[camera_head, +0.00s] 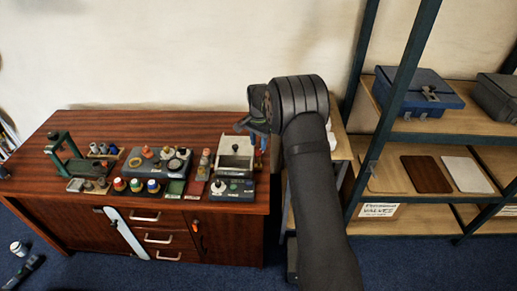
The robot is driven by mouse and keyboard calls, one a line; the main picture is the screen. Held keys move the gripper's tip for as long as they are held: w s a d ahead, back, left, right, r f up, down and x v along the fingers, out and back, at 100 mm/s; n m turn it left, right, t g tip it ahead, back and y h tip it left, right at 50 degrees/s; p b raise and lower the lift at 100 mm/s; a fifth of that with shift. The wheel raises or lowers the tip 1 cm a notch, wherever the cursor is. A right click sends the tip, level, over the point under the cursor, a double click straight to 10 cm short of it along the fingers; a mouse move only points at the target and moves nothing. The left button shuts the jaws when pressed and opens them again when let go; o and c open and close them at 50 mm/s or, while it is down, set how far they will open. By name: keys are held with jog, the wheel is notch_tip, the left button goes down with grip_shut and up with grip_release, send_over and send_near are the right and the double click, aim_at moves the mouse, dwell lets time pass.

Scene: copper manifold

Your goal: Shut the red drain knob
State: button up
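My arm reaches up the middle of the view, and my gripper (250,125) is at its far end, over the right end of the wooden cabinet. Only part of the dark gripper shows, so I cannot tell whether its fingers are open or shut. I cannot make out a copper manifold or a red drain knob for certain; my arm may hide them. Small blue and red parts (259,157) show just below my gripper, too small to identify.
The wooden cabinet (85,124) carries grey trays with coloured caps, a green press stand (63,152) and an open-topped box (235,152). A shelf rack (408,60) with a blue case (420,92) stands to the right. The cabinet's back left is clear.

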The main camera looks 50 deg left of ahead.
aim_at(259, 151)
jog(key=shift+f, duration=1.7)
grip_shut()
jog(key=shift+n, duration=0.3)
jog(key=shift+d+n, duration=0.1)
jog(key=shift+n, duration=3)
